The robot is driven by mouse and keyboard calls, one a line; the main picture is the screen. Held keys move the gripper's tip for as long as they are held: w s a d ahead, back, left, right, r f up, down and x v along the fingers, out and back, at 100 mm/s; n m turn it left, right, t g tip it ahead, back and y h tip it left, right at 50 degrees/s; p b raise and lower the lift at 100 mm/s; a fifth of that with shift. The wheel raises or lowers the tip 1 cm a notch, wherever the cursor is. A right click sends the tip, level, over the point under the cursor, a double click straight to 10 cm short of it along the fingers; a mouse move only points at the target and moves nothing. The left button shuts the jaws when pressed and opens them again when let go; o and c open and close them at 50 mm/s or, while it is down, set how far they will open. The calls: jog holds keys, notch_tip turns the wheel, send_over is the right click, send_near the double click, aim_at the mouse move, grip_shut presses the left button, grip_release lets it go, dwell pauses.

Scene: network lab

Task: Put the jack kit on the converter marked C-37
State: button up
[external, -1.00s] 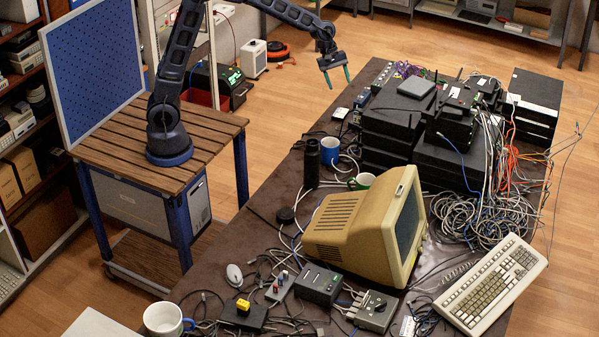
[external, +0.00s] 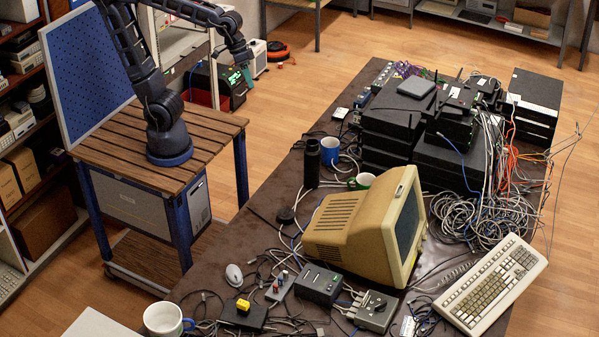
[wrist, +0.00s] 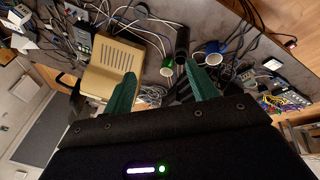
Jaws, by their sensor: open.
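My gripper (external: 247,74) is open and empty, in the air left of the long table, well away from everything on it. Its two green fingers also show in the wrist view (wrist: 160,72), spread apart with nothing between them. Small boxes lie at the table's near end: a black box with a yellow block on it (external: 243,312), a black vented box (external: 320,284), a grey box with a dark knob (external: 375,310) and a small grey unit with coloured knobs (external: 279,287). No C-37 mark is readable, and I cannot tell which item is the jack kit.
A beige monitor (external: 350,230) fills the table's middle, with a keyboard (external: 490,284) to its right. Stacked black equipment (external: 390,125) and tangled cables crowd the far end.

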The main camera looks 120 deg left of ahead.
jog(key=s+d+f+m, duration=0.1)
jog(key=s+d+m, duration=0.1)
jog(key=s, duration=0.4)
jog(key=s+d+f+m, duration=0.1)
jog(key=s+d+m, duration=0.2)
jog(key=s+m, duration=0.2)
jog(key=shift+s+d+f, duration=0.25)
jog(key=shift+s+d, duration=0.1)
jog(key=shift+s, duration=0.4)
